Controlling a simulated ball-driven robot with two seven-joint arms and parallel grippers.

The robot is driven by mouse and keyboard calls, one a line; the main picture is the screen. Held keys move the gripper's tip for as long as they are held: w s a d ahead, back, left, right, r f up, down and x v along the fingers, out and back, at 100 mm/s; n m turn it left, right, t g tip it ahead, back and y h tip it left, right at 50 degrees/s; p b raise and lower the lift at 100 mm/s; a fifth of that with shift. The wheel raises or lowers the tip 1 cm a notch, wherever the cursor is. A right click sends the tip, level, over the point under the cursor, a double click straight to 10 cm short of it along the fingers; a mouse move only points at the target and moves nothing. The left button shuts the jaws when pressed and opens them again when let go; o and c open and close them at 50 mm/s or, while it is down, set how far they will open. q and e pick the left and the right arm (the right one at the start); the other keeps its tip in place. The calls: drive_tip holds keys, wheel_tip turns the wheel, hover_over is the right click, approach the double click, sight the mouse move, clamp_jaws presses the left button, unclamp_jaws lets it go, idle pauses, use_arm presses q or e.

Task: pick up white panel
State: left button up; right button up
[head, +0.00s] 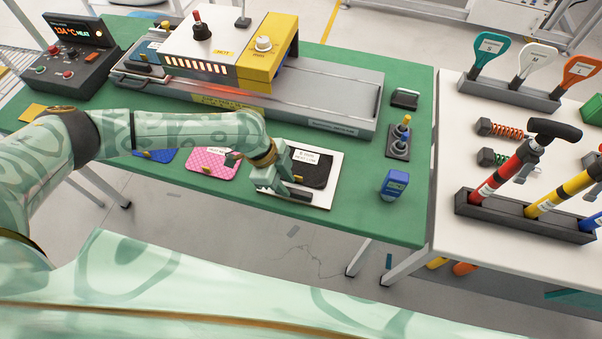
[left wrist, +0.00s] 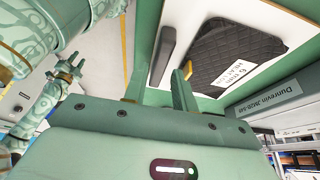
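The white panel (head: 325,198) lies on the green table top in the head view, with a black quilted pad (head: 318,172) on it and a dark bar handle (head: 300,194) along its near side. The white panel (left wrist: 191,38) also shows in the left wrist view, with its dark handle (left wrist: 163,52) just ahead of my fingers. My left gripper (head: 287,184) is over the panel's left part and hides some of it. In the left wrist view its fingers (left wrist: 162,88) are apart, with nothing clearly held. My right gripper (left wrist: 66,68) shows small at the left of that view, fingers apart, empty.
A yellow and white heating machine (head: 225,50) on a long grey bed stands behind the panel. A pink pad (head: 211,162) lies to the left. A blue device (head: 394,184) and a small switch box (head: 399,140) stand to the right. A white table with pumps (head: 500,180) adjoins at right.

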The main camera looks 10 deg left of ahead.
sight(292, 190)
use_arm(q)
drive_tip(key=shift+x, duration=1.65)
drive_tip(key=shift+d, duration=0.15)
clamp_jaws()
drive_tip(key=shift+w, duration=0.1)
drive_tip(key=shift+r, duration=0.15)
